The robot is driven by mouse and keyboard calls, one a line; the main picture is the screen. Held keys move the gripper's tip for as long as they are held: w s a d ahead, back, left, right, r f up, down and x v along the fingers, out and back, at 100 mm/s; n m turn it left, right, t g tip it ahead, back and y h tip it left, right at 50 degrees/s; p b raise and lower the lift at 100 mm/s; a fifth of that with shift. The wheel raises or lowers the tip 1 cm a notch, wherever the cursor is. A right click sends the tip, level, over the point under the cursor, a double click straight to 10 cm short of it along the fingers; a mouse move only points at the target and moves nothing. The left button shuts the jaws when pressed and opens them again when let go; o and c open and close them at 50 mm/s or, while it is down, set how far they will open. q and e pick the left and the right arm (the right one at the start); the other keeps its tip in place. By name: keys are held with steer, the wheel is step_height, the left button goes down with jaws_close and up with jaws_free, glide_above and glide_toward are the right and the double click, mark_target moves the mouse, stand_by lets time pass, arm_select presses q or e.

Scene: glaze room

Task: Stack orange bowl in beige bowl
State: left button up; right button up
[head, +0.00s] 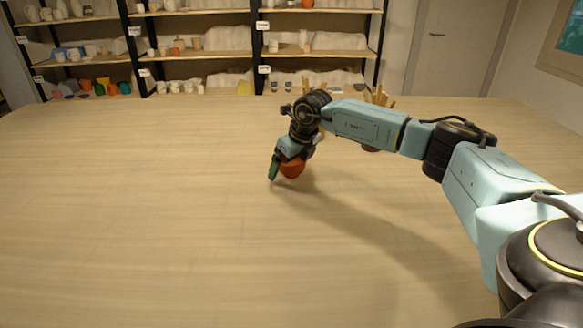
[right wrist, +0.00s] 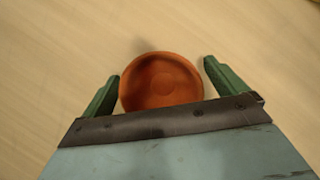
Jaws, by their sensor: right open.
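The orange bowl (head: 292,168) is on the wooden table below my right gripper (head: 281,170). In the right wrist view, the orange bowl (right wrist: 161,82) shows its round inside, facing up to the camera. The green fingers of my right gripper (right wrist: 161,74) are open, one on each side of the bowl. A gap shows between the bowl and the right finger; the left finger is close to the rim. In the head view one finger shows left of the bowl and the other is hidden. I cannot make out a beige bowl in either view. My left gripper is not in view.
A brown pot with wooden tools (head: 372,147) stands partly hidden behind my right arm. Shelves (head: 205,55) with pottery stand beyond the table (head: 130,220). The left and front of the table are clear.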

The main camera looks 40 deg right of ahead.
steer(key=shift+r, duration=0.1)
steer(key=c, duration=1.2)
